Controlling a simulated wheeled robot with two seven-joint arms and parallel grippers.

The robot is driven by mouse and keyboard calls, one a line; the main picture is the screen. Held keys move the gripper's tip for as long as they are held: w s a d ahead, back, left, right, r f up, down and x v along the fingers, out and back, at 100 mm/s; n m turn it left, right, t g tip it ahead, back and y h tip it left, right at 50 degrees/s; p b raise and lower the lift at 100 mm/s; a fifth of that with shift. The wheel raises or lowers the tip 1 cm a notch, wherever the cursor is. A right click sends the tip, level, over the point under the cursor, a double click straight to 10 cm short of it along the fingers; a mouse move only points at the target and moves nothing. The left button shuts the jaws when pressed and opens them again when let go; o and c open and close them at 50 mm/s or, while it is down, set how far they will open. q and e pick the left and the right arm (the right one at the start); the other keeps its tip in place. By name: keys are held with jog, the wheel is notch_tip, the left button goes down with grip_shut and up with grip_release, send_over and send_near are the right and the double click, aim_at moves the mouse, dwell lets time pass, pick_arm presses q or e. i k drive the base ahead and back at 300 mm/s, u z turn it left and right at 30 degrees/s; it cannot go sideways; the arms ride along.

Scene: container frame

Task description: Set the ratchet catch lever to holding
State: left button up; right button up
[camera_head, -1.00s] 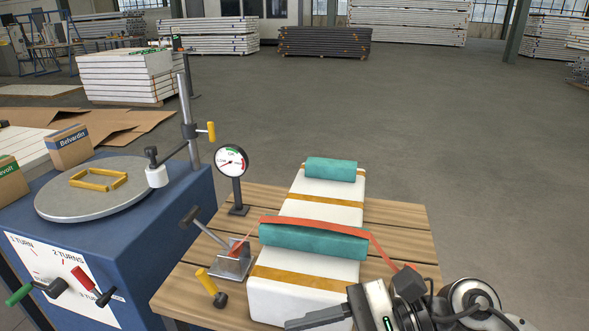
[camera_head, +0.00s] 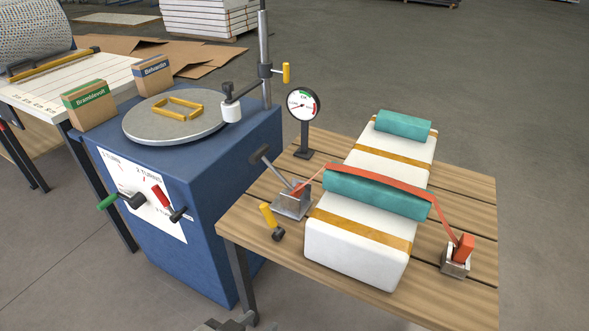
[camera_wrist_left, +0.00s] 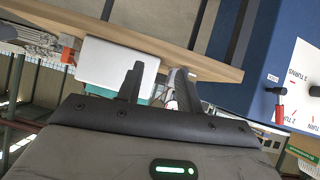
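The ratchet (camera_head: 292,203) is a small metal bracket on the wooden table with a long grey handle tilted up to the left. An orange strap (camera_head: 385,187) runs from it over a teal pad. In front of the ratchet is a short lever with a yellow grip (camera_head: 267,215) and dark pivot, its grip tilted up-left; I take it to be the catch lever. My left gripper (camera_head: 230,323) shows only partly at the bottom edge, apart from the lever. In the left wrist view its two fingers (camera_wrist_left: 159,88) stand apart with nothing seen held. My right gripper is out of view.
A white block (camera_head: 350,252) with yellow bands lies under the strap. The strap's other end meets an orange piece in a metal holder (camera_head: 456,265). A dial gauge (camera_head: 303,105) stands behind the ratchet. A blue turntable machine (camera_head: 215,235) is close on the left.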

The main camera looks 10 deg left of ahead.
aim_at(279, 233)
jog(key=k, duration=0.5)
jog(key=u, duration=1.3)
jog(key=i, duration=1)
jog(key=z, duration=0.95)
